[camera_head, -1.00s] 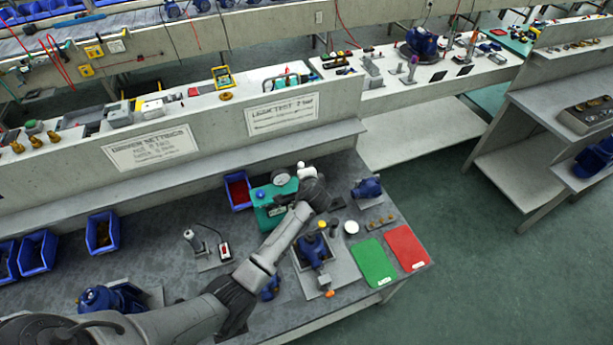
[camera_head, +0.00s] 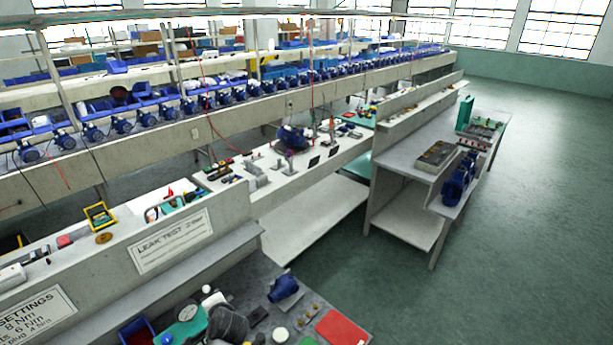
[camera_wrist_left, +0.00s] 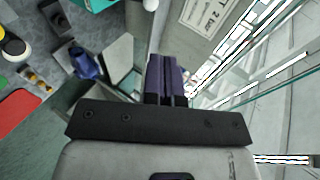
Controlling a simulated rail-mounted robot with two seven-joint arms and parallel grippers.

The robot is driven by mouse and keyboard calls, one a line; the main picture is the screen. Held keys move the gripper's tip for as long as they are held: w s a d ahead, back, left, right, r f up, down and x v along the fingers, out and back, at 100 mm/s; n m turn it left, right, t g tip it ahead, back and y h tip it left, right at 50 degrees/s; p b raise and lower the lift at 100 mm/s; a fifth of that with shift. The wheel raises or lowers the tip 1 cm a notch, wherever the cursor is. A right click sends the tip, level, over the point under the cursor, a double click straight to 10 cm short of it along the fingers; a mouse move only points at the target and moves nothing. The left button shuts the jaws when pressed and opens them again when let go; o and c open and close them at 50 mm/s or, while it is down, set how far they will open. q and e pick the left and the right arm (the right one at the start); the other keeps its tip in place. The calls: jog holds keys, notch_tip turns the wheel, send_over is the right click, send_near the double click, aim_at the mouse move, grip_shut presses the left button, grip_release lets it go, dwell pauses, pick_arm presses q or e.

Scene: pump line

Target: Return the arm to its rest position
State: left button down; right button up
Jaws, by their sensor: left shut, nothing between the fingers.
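My left gripper (camera_wrist_left: 166,72) shows in the left wrist view with its two dark fingers pressed together and nothing between them. It is held clear of the bench, and the fingers point toward the bench's back panel and the leak test sign (camera_wrist_left: 208,14). In the head view only a dark and pale part of my left arm shows at the bottom, over the bench beside the green case (camera_head: 186,328); its fingers cannot be made out there. My right gripper is in neither view.
A blue pump (camera_head: 284,287) and a red mat (camera_head: 341,330) are on the bench right of my arm. The back panel (camera_head: 120,285) rises behind it. A grey shelf unit (camera_head: 408,170) stands farther right, with open green floor (camera_head: 470,270) around it.

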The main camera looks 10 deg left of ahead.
pick_arm(q)
jog(key=s+d+r+n+t+h, duration=0.1)
jog(key=s+d+r+n+h, duration=0.6)
jog(key=d+r, duration=0.35)
jog(key=s+d+f+m+g+h, duration=0.15)
jog(key=s+f, duration=0.35)
jog(key=s, duration=0.5)
jog(key=s+d+f+g, duration=0.2)
jog(key=s+f, duration=0.2)
jog(key=s, duration=0.7)
jog(key=s+d+f+m+g+h, duration=0.15)
jog(key=s+f, duration=0.35)
jog(key=s, duration=0.5)
notch_tip(320, 180, up, 12)
jog(key=s+n+p, duration=0.1)
jog(key=p, duration=1.1)
jog(key=shift+s+d+r+y+p, duration=0.2)
jog(key=shift+d+r+y+p, duration=0.1)
jog(key=shift+y, duration=0.1)
